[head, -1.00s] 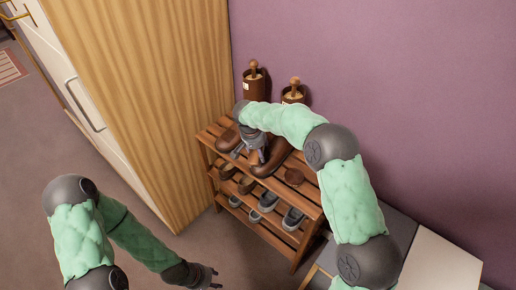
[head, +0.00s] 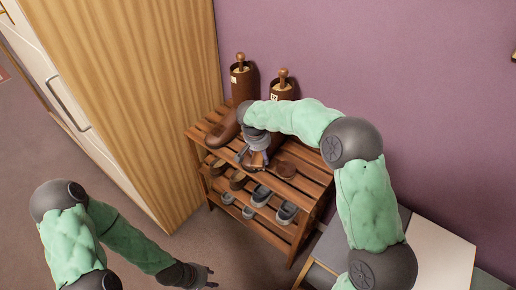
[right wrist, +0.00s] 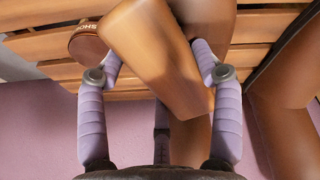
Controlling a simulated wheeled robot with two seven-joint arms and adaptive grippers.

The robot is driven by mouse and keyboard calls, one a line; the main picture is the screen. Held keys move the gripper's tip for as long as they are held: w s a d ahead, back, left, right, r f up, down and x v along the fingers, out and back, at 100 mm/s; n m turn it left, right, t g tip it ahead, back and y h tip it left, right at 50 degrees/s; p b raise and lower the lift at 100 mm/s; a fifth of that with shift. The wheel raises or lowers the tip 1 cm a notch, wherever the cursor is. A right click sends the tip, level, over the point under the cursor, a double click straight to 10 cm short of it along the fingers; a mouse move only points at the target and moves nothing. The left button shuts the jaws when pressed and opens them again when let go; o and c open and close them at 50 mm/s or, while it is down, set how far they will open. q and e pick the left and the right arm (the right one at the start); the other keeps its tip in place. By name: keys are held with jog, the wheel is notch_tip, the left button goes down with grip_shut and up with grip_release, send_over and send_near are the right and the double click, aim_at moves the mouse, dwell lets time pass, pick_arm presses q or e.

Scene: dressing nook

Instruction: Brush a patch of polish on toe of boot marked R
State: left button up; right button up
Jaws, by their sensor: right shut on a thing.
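My right gripper (head: 254,160) is over the toe area of the right-hand boot on the rack. In the right wrist view its fingers (right wrist: 160,65) are closed on a brown, block-shaped thing (right wrist: 150,45) that looks like the brush. The right-hand boot (head: 283,93) has a pale tag on its shaft, too small to read; my arm and gripper hide much of its foot. I cannot tell if the brush touches the toe, and no polish patch shows. A round brown shoe-polish tin (head: 286,169) stands to the right. My left gripper (head: 203,277) is open and empty, low over the floor.
The other boot (head: 222,131) stands left on the slatted wooden rack (head: 314,187). Several shoes (head: 262,196) fill the lower shelves. A tall wooden cabinet (head: 130,90) is at left, a purple wall behind, and a pale-topped bench (head: 440,255) at right. Floor in front is clear.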

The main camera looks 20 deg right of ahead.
jog(key=shift+r, duration=0.1)
dwell(0.3)
jog(key=shift+p+v, duration=1.65)
jog(key=shift+v, duration=1.3)
jog(key=shift+p+v, duration=0.9)
jog(key=shift+v, duration=0.65)
jog(key=shift+s, duration=0.1)
